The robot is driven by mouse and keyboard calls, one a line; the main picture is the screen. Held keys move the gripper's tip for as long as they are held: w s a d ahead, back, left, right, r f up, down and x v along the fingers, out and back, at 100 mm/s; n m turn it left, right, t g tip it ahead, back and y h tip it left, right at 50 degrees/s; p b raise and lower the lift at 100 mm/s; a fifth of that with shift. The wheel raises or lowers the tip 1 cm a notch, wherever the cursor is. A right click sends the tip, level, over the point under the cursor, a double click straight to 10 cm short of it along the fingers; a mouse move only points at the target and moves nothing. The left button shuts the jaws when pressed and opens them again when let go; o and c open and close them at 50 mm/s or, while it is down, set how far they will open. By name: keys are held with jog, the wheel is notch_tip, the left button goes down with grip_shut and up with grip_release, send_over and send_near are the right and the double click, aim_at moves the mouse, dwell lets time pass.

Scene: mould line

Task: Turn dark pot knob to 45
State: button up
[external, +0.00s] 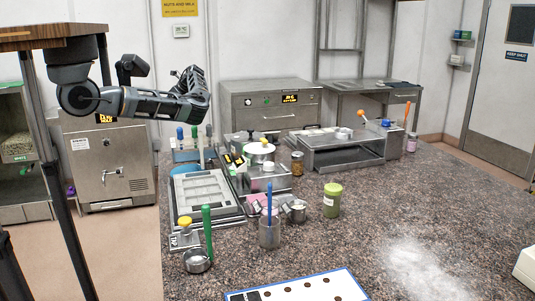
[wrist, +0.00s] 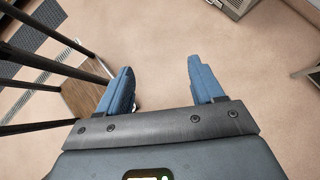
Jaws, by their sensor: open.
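My gripper (wrist: 160,72) is open and empty in the wrist view, its two blue fingers wide apart over bare floor. In the external view my arm reaches in from the left at a height, and its end is above and behind the left part of the granite worktop (external: 380,210), clear of everything on it. A steel unit with a white round lid (external: 260,148) stands in the middle of the left equipment. A second steel unit with a white top (external: 268,170) stands in front of it. Small dark displays with yellow marks show beside them. The dark pot knob is too small to make out.
A grey mould tray (external: 202,190), a beaker with a blue stick (external: 269,232), a green-lidded jar (external: 332,200) and a small metal pot (external: 197,260) crowd the worktop's left side. A steel stand (external: 335,155) is behind. The right is mostly clear, with white powder.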

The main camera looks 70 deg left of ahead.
jog(key=w+d+m+t+h+b, duration=0.1)
jog(key=w+d+t, duration=0.1)
jog(key=w+d, duration=0.6)
jog(key=w+d+f+m+t+h+b, duration=0.1)
jog(key=w+d+m+t+h, duration=0.1)
jog(key=w+d, duration=0.7)
jog(key=w+d+m+t+h+b, duration=0.1)
jog(key=w+d+m+t+h, duration=0.1)
jog(key=w+d, duration=0.6)
jog(key=shift+w+d+f+t, duration=0.15)
jog(key=shift+w+t, duration=0.2)
jog(key=shift+w, duration=1.2)
jog(key=shift+w+f+t, duration=0.1)
jog(key=shift+w+t, duration=0.25)
jog(key=shift+w, duration=1.15)
jog(key=shift+w+d+f, duration=0.1)
jog(key=shift+d+f, duration=0.05)
jog(key=shift+d, duration=0.05)
jog(key=f, duration=0.7)
jog(key=shift+s+f, duration=0.15)
jog(key=shift+s, duration=0.1)
jog(key=shift+c, duration=0.4)
jog(key=c, duration=1)
jog(key=shift+m+p, duration=0.3)
jog(key=shift+p, duration=0.05)
